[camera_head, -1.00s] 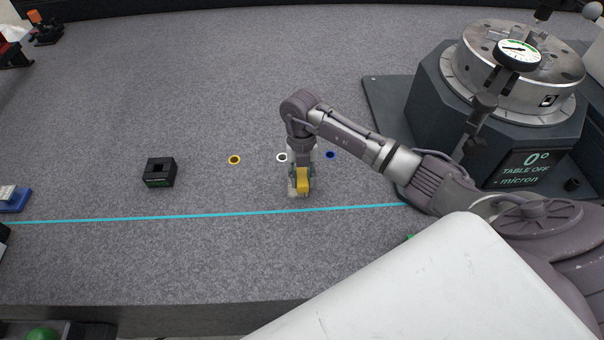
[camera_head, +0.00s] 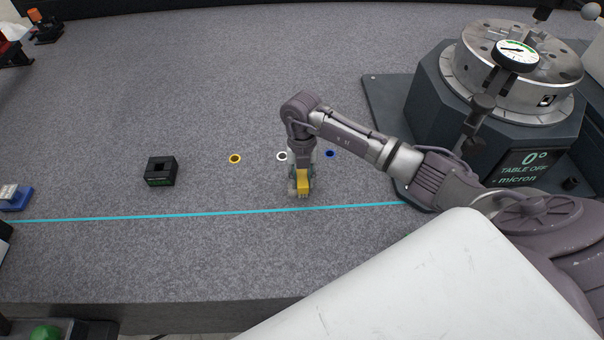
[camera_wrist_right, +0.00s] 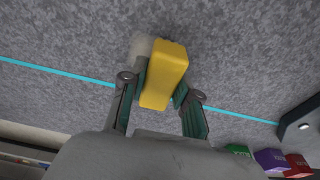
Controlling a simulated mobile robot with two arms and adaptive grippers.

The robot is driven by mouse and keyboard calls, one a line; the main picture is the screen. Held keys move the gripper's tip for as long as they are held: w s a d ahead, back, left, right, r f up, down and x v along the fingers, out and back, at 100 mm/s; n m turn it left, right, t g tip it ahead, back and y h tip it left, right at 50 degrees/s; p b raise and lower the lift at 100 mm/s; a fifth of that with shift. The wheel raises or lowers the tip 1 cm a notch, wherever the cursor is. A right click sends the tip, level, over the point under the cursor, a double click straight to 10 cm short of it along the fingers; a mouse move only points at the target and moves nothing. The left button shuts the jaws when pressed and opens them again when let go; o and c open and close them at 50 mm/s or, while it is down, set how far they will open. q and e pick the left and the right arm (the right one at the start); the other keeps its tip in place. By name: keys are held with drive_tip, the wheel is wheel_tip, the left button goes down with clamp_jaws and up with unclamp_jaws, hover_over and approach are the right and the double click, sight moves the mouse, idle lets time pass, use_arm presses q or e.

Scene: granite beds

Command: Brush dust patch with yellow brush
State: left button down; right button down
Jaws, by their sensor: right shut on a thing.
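My right gripper (camera_head: 302,178) is shut on the yellow brush (camera_head: 304,182), low over the granite bed just behind the cyan line. In the right wrist view the brush (camera_wrist_right: 164,75) is a yellow block between the two fingers (camera_wrist_right: 160,95). A pale dust patch (camera_wrist_right: 141,45) shows beside and partly under the brush there. In the head view only a little of the patch shows at the left of the brush; the rest is hidden. Whether the brush touches the granite is hard to tell. My left gripper is not in view.
Yellow (camera_head: 235,158), white (camera_head: 282,156) and blue (camera_head: 330,154) rings lie behind the brush. A black block with a square hole (camera_head: 160,171) stands to the left. A round metal table on a dark base (camera_head: 490,120) stands at the right. The granite between is clear.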

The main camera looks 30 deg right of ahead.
drive_tip(key=shift+s+a+r, duration=0.1)
drive_tip(key=shift+s+a, duration=0.1)
drive_tip(key=shift+s, duration=0.4)
drive_tip(key=shift+w+d+f+b, duration=0.2)
drive_tip(key=shift+w+f+b, duration=0.1)
drive_tip(key=shift+w+b, duration=0.25)
drive_tip(key=shift+w+d+b, duration=0.25)
drive_tip(key=shift+w+b, duration=0.05)
drive_tip(key=shift+w, duration=0.2)
drive_tip(key=shift+s+a+r+p, duration=0.2)
drive_tip(key=shift+s+p, duration=0.2)
drive_tip(key=shift+p, duration=0.25)
drive_tip(key=shift+s+a+p, duration=0.3)
drive_tip(key=shift+s+p, duration=0.2)
drive_tip(key=shift+s, duration=0.2)
drive_tip(key=shift+w+d+f+b, duration=0.15)
drive_tip(key=shift+w+b, duration=0.25)
drive_tip(key=shift+w+d+b, duration=0.4)
drive_tip(key=shift+w+b, duration=0.1)
drive_tip(key=shift+w, duration=0.25)
drive_tip(key=shift+r, duration=0.25)
